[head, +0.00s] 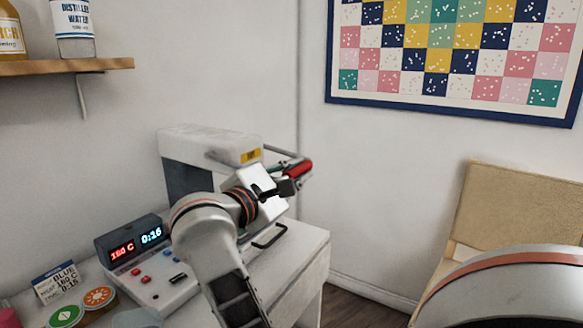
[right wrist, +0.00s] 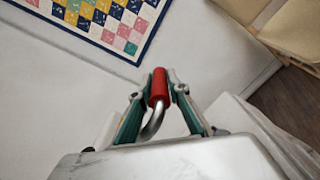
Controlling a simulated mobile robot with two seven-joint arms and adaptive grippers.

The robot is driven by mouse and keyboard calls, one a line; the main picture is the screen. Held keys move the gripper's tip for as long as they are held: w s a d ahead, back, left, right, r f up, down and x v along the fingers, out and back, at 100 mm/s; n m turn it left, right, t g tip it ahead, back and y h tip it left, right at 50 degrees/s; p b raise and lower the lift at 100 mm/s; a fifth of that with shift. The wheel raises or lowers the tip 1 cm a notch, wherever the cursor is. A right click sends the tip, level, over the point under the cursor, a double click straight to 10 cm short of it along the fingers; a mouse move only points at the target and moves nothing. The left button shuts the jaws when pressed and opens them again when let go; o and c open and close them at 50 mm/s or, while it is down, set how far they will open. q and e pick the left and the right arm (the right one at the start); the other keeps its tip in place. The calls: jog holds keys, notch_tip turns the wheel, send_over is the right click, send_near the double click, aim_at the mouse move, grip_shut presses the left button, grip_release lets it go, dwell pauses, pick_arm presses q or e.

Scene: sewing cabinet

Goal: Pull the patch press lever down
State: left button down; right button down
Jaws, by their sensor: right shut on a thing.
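The patch press (head: 195,150) is a white machine on the white cabinet top, with a yellow label near its front end. Its lever has a red grip (head: 300,168) at the right end of a metal bar. My right gripper (head: 292,178) is at this grip, in front of the press. In the right wrist view the red grip (right wrist: 159,85) sits between the two green fingers (right wrist: 158,95), which are shut on it. The bent metal rod runs down from the grip. My arm hides part of the press. My left gripper is not in view.
A control box (head: 135,245) shows 160 C and 0:16. A shelf (head: 65,66) with bottles hangs above. A beige chair (head: 515,215) stands at the right.

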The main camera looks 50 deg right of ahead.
dwell(0.5)
jog(key=c, duration=2)
grip_release()
jog(key=shift+o, duration=0.4)
jog(key=shift+f, duration=0.1)
jog(key=s+a, duration=0.1)
jog(key=a, duration=1.1)
jog(key=shift+s, duration=0.1)
